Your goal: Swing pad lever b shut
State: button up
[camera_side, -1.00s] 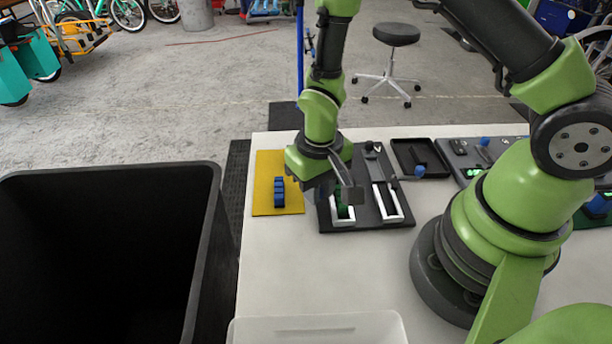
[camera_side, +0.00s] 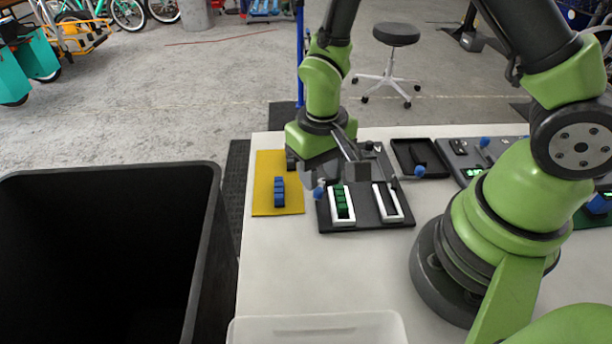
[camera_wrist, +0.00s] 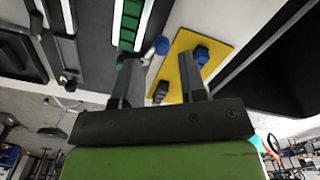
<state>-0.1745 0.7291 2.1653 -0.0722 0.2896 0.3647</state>
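A dark fixture board (camera_side: 366,222) holds two white-framed slots. One blue-knobbed lever (camera_side: 319,192) sits at the left slot's left side, and another blue knob (camera_side: 419,171) stands out to the right of the right slot. I see no letters, so I cannot tell which is b.
A black tray (camera_side: 432,175) stands behind right. A large black bin (camera_side: 205,250) is left of the table. The table front is clear down to a pale tray (camera_side: 318,329).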

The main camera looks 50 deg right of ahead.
aim_at(319, 188)
jog(key=shift+r, duration=1.65)
jog(key=shift+r, duration=0.1)
jog(key=s+d+r+t+y, duration=0.1)
jog(key=s+r+t, duration=0.2)
jog(key=r, duration=0.7)
jog(key=s+d+r+m+t+y, duration=0.1)
jog(key=s+r+t, duration=0.3)
jog(key=s+r, duration=0.4)
jog(key=shift+s+r, duration=0.25)
jog(key=shift+r, duration=1.05)
dwell(2.1)
